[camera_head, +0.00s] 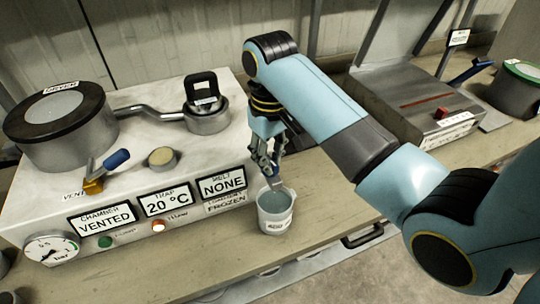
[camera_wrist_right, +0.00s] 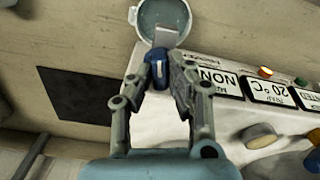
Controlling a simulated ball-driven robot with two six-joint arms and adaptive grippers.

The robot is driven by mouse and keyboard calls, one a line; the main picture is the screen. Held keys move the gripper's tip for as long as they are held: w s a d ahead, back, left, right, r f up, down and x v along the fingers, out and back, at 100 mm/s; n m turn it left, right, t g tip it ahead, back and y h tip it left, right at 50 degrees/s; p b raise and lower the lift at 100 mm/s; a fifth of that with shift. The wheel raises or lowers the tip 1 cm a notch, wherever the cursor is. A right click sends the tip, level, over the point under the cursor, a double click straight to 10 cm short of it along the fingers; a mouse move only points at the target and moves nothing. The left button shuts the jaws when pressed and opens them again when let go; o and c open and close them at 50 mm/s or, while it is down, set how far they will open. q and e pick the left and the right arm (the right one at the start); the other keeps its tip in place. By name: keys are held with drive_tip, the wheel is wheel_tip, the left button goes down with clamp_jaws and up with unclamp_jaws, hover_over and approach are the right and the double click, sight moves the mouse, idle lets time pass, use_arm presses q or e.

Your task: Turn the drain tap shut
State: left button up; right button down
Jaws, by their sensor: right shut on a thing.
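My right gripper (camera_head: 270,160) is at the front right corner of the white machine (camera_head: 205,160), just above a small bucket (camera_head: 275,224). In the wrist view the right gripper (camera_wrist_right: 159,70) is shut on a blue handle (camera_wrist_right: 157,77), which I take to be the drain tap's. A flat grey metal piece (camera_wrist_right: 161,38) runs from the handle to over the bucket's mouth (camera_wrist_right: 146,14). The tap's body is mostly hidden by the fingers. The bucket holds something grey-blue. My left gripper is not in view.
A brass vent valve with a blue lever (camera_head: 116,160) sits on the machine's left. Panels read vented (camera_head: 103,220), 20 °C (camera_head: 165,201) and melt none (camera_head: 222,184). A round lidded chamber (camera_head: 58,118) and a pressure gauge (camera_head: 50,250) are at left.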

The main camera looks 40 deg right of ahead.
drive_tip(key=shift+m, duration=1.6)
drive_tip(key=c, duration=1.3)
unclamp_jaws()
